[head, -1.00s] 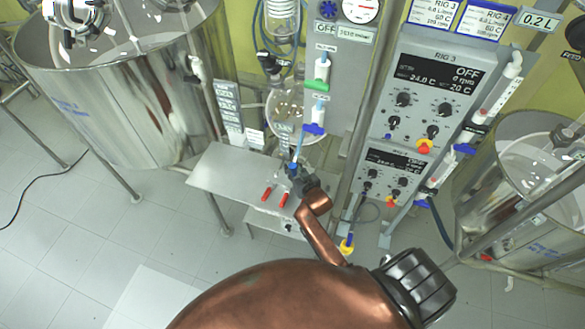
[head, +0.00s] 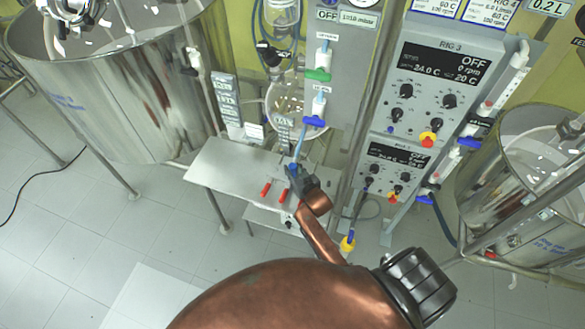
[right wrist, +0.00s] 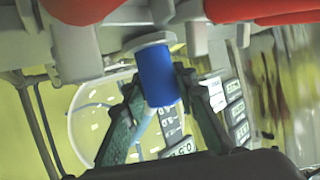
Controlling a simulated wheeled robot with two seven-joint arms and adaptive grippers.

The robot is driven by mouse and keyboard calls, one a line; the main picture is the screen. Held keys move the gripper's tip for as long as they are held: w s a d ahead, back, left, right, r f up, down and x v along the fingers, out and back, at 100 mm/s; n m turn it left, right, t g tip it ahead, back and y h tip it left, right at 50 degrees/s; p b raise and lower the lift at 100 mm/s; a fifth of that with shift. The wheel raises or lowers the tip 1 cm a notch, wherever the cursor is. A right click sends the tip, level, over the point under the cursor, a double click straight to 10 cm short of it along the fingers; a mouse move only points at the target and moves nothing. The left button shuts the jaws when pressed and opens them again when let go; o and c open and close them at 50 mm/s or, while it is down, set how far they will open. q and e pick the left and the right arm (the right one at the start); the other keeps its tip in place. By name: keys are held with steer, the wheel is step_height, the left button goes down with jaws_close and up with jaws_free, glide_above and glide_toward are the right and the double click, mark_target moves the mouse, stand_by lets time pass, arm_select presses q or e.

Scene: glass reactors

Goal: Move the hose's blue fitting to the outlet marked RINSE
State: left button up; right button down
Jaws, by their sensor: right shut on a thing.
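My right gripper (head: 296,172) reaches over the small steel bench in the head view. In the right wrist view it (right wrist: 155,95) is shut on the hose's blue fitting (right wrist: 157,76), a short blue cylinder between the two fingers. The fitting's far end is at a pale round flange (right wrist: 152,41); I cannot tell whether they touch. The light blue hose (head: 300,146) shows above the gripper in the head view. Two red handles (head: 266,190) (head: 284,196) lie at the bench front, left of the gripper. No RINSE lettering is readable. My left gripper is not in view.
The steel bench (head: 215,172) stands below a grey panel with a green-handled valve (head: 317,75) and a blue-handled valve (head: 314,122). A control box (head: 430,95) is to the right. Steel vessels stand left (head: 110,100) and right (head: 510,190). The floor in front is open.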

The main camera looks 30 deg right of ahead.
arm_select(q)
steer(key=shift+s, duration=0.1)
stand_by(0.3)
arm_select(e)
steer(key=c, duration=1.5)
jaws_free()
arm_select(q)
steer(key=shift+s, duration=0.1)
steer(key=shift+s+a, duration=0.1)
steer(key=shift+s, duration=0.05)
arm_select(e)
steer(key=shift+s, duration=0.1)
steer(key=v, duration=1.2)
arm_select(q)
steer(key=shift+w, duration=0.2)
